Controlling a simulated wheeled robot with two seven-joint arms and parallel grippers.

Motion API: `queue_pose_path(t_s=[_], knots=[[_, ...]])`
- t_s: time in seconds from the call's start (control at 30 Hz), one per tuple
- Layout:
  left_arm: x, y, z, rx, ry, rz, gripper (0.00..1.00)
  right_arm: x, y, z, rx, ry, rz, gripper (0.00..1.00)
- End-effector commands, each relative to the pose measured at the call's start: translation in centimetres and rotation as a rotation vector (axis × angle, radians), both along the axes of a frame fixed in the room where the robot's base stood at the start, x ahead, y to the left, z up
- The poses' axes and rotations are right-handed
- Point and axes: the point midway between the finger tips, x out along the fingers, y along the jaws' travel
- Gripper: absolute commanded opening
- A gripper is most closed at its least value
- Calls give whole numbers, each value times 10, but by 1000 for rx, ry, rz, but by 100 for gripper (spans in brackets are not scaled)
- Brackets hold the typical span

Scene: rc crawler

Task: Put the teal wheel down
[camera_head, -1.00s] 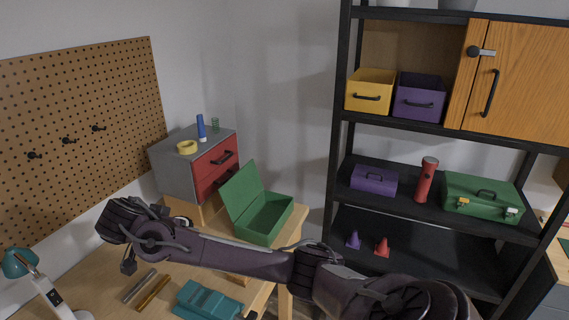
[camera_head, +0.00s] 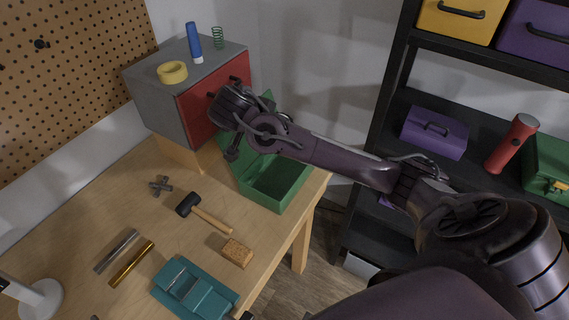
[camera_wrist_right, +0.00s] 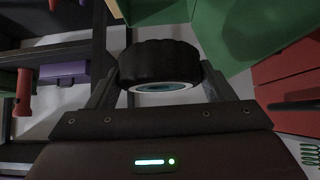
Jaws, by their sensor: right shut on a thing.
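The teal wheel (camera_wrist_right: 158,62) shows in the right wrist view as a black tyre with a teal and white hub. My right gripper (camera_wrist_right: 160,80) is shut on it, with one finger on each side. In the head view my right arm reaches in from the right, and its wrist end is in front of the red drawer and the open green box. The wheel and the right fingers are hidden in the head view.
The open green box (camera_head: 290,190) stands at the table's back right, near the grey cabinet (camera_head: 150,105). A hammer (camera_head: 208,217), a sponge-like block (camera_head: 237,252), metal rods and a teal vise (camera_head: 195,290) lie on the table (camera_head: 95,225). Shelves stand at the right.

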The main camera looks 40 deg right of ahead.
Motion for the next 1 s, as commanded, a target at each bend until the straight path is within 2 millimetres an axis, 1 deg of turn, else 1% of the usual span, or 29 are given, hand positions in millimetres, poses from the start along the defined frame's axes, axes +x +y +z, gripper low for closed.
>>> queue_pose_path(t_s=[0.03, 0.07, 0.2, 0.27, 0.37, 0.5, 0.6, 0.83, 1.0], knots=[[-6, 3, -18, 5, 8, 0, 36, 0, 0, -17, -1, 0, 0, 52], [-8, 5, -23, 7, 12, 1, 36, 0, 0, -23, -1, 0, 1, 52], [-16, 10, -34, 13, 24, 1, 36, 0, 0, -50, -1, 3, -1, 52], [-17, 11, -22, 15, 25, 1, 36, 0, 0, -55, -2, 5, -1, 52], [-14, 10, -15, 13, 22, 2, 36, -1, 0, -78, -1, 5, -1, 52], [-4, 6, -5, 7, 6, 3, 36, -1, 0, -112, -1, 5, -1, 52], [2, 1, -1, 1, -3, 3, 36, -1, 0, -130, 0, 4, -1, 52], [1, 0, 2, -1, -1, 3, 36, 0, 0, -151, -1, 2, -1, 52], [-1, 0, 8, 0, 2, 3, 36, 0, 0, -177, 0, 2, -1, 52]])
